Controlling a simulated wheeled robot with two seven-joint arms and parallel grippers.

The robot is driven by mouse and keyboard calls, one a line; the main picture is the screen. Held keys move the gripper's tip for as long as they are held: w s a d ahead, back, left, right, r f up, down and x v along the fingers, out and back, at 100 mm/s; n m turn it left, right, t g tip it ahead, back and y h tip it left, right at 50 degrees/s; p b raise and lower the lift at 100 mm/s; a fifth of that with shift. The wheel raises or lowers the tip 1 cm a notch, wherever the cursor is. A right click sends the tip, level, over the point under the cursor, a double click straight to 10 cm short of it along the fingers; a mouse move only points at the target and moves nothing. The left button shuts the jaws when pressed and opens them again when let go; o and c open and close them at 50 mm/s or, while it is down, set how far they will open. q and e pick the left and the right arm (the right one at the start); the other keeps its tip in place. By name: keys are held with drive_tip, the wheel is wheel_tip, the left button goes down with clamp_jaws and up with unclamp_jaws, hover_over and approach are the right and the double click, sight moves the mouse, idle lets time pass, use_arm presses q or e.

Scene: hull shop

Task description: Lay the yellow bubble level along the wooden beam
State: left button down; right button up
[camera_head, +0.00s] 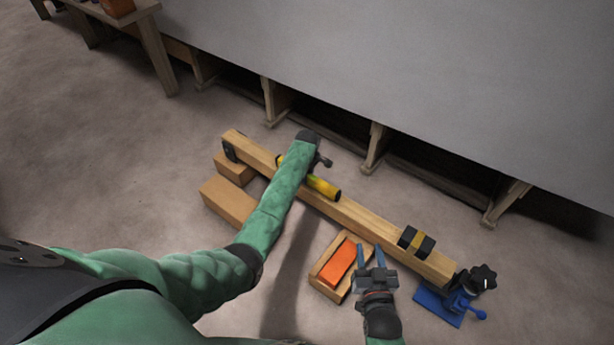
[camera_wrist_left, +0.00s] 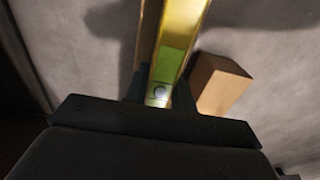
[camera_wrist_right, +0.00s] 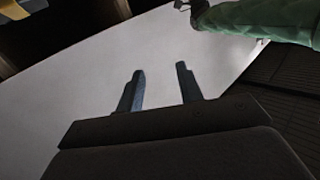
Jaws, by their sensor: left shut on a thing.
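The wooden beam (camera_head: 350,214) runs diagonally across the floor area, from upper left to lower right. The yellow bubble level (camera_head: 322,187) is over the beam's left half and roughly in line with it; my left forearm hides its middle. In the left wrist view my left gripper (camera_wrist_left: 158,92) is shut on the level (camera_wrist_left: 178,40), with a strip of beam (camera_wrist_left: 147,32) beside it. I cannot tell whether the level touches the beam. My right gripper (camera_head: 371,254) is open and empty, near the orange piece; its two fingers stand apart in the right wrist view (camera_wrist_right: 160,78).
A wooden tray (camera_head: 323,283) holding an orange block (camera_head: 339,263) lies in front of the beam. A black and yellow clamp (camera_head: 417,242) sits on the beam's right part. Wooden blocks (camera_head: 228,201) lie by the left end.

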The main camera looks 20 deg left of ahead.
use_arm(q)
drive_tip(key=c, duration=1.2)
unclamp_jaws()
drive_tip(key=shift+o, duration=0.2)
